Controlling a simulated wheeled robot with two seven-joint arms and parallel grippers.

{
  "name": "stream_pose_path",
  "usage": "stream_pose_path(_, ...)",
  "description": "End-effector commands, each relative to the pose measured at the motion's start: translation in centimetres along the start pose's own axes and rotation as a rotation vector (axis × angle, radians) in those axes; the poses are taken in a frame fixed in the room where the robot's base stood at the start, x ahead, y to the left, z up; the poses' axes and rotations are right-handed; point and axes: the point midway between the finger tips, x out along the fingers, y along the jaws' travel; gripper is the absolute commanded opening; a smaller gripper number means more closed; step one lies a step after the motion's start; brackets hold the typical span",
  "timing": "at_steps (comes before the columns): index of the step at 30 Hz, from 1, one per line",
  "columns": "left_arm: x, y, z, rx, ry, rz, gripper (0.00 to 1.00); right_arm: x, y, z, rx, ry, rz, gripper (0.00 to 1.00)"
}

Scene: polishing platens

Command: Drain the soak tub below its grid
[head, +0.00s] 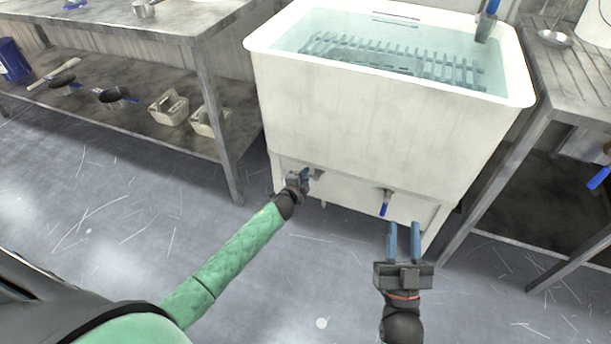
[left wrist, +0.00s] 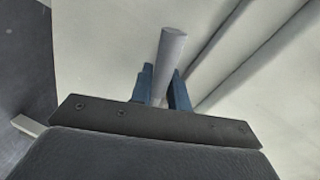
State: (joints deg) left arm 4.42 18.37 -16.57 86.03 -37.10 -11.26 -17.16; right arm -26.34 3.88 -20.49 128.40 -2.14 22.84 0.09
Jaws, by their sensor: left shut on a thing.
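The white soak tub (head: 370,130) is full of clear water well above its grey grid (head: 395,62). My left gripper (head: 304,176) is at the lower left of the tub's front, by a fitting there. In the left wrist view the left gripper (left wrist: 160,88) is shut on a grey round handle (left wrist: 171,50). A tap with a blue lever (head: 385,206) hangs down at the lower right of the tub's front. My right gripper (head: 404,238) is open and empty, just to the right of and below that blue lever.
A steel bench (head: 150,22) with a lower shelf holding pans and pale caddies stands at left. Another steel bench (head: 570,75) with a ladle is close at right. A blue-handled tool (head: 487,22) leans over the tub's back right rim. The floor in front is clear.

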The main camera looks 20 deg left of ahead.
Motion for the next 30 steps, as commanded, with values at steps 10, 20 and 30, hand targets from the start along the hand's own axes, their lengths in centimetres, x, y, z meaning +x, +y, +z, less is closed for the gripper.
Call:
stream_pose_path(10,0.0,-0.2,-0.2,0.048,-0.007,-0.001,0.0,-1.5,0.1,3.9,0.011,-0.137,0.009,0.32)
stream_pose_path(20,0.0,-0.2,-0.2,0.051,-0.008,-0.001,0.0,-1.6,0.2,4.2,0.012,-0.147,0.009,0.32)
stream_pose_path(30,0.0,-0.3,-0.1,0.051,-0.008,-0.001,0.37,-1.6,0.2,4.2,0.011,-0.146,0.01,0.32)
